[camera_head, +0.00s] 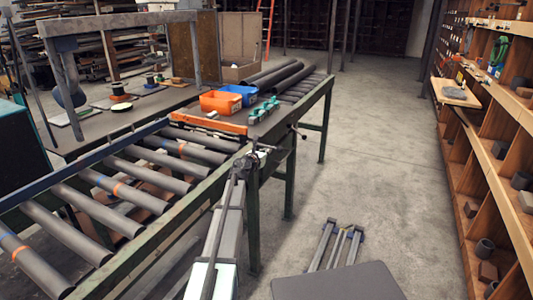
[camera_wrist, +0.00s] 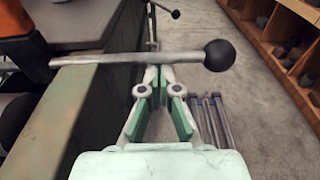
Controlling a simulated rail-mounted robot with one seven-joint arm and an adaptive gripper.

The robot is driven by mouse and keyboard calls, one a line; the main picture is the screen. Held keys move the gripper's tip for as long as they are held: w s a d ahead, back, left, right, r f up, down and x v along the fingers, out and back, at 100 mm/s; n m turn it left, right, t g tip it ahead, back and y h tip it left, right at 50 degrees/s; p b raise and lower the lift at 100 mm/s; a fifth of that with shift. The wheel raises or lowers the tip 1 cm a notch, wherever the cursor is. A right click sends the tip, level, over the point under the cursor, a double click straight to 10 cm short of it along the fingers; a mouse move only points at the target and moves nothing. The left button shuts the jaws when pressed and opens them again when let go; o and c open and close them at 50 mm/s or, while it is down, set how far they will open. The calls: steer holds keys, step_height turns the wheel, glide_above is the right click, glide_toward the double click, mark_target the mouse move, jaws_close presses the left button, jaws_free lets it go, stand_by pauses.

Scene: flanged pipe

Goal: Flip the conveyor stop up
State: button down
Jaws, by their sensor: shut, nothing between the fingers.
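The conveyor stop looks to be the orange bar (camera_head: 208,123) lying across the rollers in the head view; an orange piece shows at the upper left of the wrist view (camera_wrist: 18,15). A metal lever (camera_wrist: 130,60) with a black ball knob (camera_wrist: 219,55) runs nearly level across the wrist view, out from the conveyor's side rail. My gripper (camera_wrist: 162,74) is shut and empty, with its fingertips right at the lever's middle. The lever overlaps the tips; I cannot tell whether they touch. In the head view my gripper (camera_head: 256,152) is beside the rail, small and unclear.
A second lever (camera_head: 297,131) sticks out farther along the rail. Orange (camera_head: 221,102) and blue (camera_head: 239,93) bins stand on the table beyond the stop. A grey stool or cart top (camera_head: 335,282) is at the lower right.

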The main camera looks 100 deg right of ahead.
step_height(320, 180, down, 4)
steer(key=b, duration=0.3)
steer(key=v, duration=0.9)
steer(key=shift+p, duration=0.45)
steer(key=shift+a+r, duration=0.1)
